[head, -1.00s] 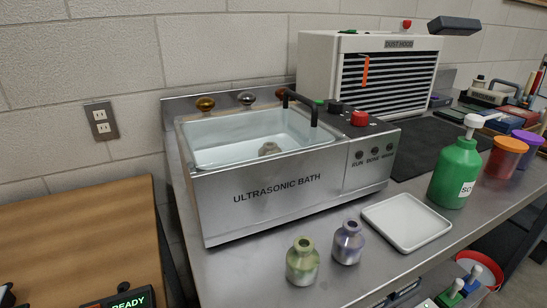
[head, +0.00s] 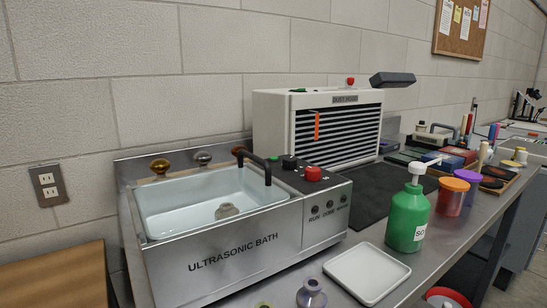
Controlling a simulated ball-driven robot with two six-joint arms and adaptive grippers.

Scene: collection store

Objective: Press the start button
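The ultrasonic bath (head: 240,258) stands on the steel bench, with a small grey-brown vessel (head: 227,210) in its basin. On the bath's top panel are a green button (head: 273,158), a black knob (head: 289,161) and a large red button (head: 313,173). Its front carries small indicators (head: 329,206) labelled RUN, DONE and a third word too small to read; none looks lit. Behind it, the dust hood (head: 270,125) has a small green button (head: 298,90) and a red button (head: 350,81) on top. No button visibly reads "start". Neither of my grippers is in view.
A white tray (head: 366,273) and a purplish bottle (head: 311,294) are in front of the bath. A green pump bottle (head: 407,218), an orange-lidded jar (head: 452,196) and a purple jar (head: 475,186) stand right. A black bent tube (head: 257,163) rises over the basin. The dark mat (head: 380,196) is clear.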

